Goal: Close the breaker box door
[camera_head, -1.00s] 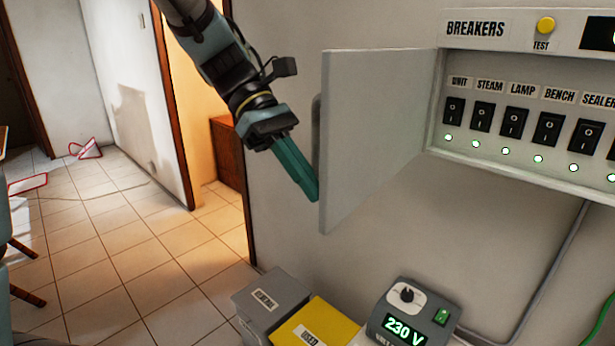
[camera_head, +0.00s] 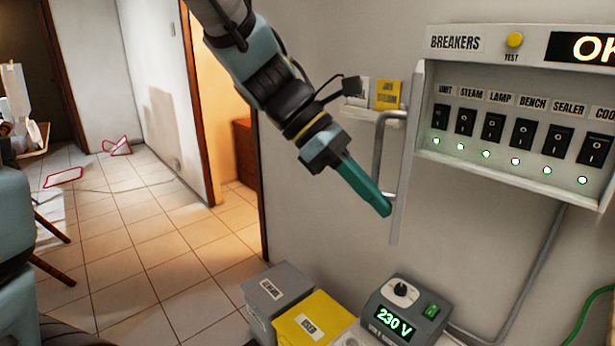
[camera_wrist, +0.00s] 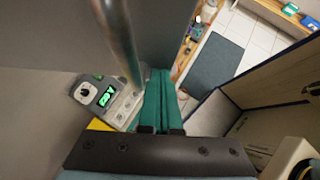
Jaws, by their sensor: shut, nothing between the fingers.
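The breaker box (camera_head: 475,150) is on the wall at the right in the head view, with a row of black switches and lit green lamps. Its grey door (camera_head: 407,165) is hinged at the box's left side and stands out from the wall, seen almost edge-on. A grey bar handle (camera_head: 378,150) is on the door's left face. My gripper (camera_head: 386,208) has its teal fingers shut and empty, by the handle's lower end; I cannot tell whether they touch. In the wrist view, the handle (camera_wrist: 118,40) and door (camera_wrist: 168,35) are just beyond the fingers (camera_wrist: 158,90).
A voltage unit (camera_head: 402,308) reading 230 V stands below the door. A grey bin (camera_head: 268,292) and a yellow bin (camera_head: 308,318) stand to its left. Floor at left is largely clear.

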